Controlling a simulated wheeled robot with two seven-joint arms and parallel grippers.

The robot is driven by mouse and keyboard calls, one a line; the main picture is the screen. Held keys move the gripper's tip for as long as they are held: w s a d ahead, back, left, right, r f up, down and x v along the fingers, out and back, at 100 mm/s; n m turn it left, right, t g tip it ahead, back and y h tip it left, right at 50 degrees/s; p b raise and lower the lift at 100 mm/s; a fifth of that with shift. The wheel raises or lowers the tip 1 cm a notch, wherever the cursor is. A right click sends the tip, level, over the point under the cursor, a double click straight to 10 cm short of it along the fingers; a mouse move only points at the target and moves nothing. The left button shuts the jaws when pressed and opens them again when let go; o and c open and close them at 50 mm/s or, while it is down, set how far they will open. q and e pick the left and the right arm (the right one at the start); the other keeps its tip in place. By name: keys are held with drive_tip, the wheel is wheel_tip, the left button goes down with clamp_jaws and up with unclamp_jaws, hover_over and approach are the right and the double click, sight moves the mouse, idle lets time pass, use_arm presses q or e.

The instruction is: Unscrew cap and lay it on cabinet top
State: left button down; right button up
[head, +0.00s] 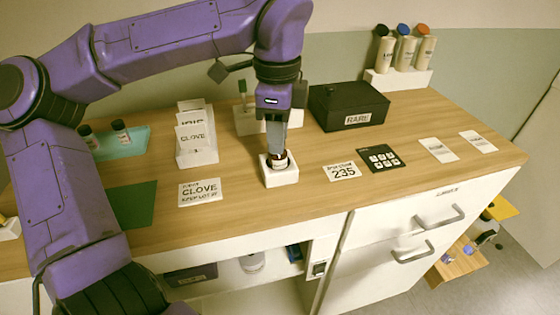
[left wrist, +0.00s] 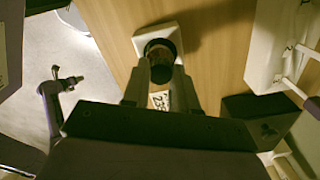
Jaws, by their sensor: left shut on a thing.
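A small brown bottle with a dark cap (left wrist: 160,52) stands upright in a white square holder (head: 281,174) on the wooden cabinet top (head: 240,200). The bottle (head: 278,162) is partly hidden by my gripper in the head view. My left gripper (head: 278,150) points straight down over the holder. Its fingers (left wrist: 160,78) are shut on the cap at the bottle's top, one on each side. I cannot tell whether the cap is loosened. My right gripper is not in view.
A black box labelled RARE (head: 348,106) stands behind to the right. Bare wood lies in front.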

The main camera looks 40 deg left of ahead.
use_arm(q)
drive_tip(key=shift+f+n+b, duration=0.1)
drive_tip(key=shift+n+b, duration=0.7)
drive_tip(key=shift+b, duration=0.1)
drive_tip(key=c, duration=1)
unclamp_jaws()
